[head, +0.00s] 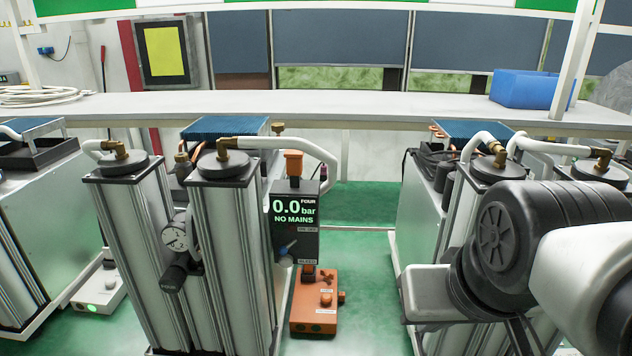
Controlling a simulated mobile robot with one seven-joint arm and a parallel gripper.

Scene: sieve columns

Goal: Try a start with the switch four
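The black panel labelled FOUR (295,222) stands beside a pair of silver columns (230,260) left of centre. Its display reads 0.0 bar and NO MAINS. A small switch with a pale, bluish lever (287,248) sits on the panel's lower left; its lever is tilted. The small labels beside it are too blurred to read. An orange plug-like part (293,163) stands on top of the panel. My arm enters at the right; my gripper's fingers do not show.
A white shelf (350,106) runs across the back, with a blue bin (525,89) on it. A round gauge (177,236) sits between the columns. Another column unit (488,165) stands partly behind my arm. Green floor (358,260) is clear between the units.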

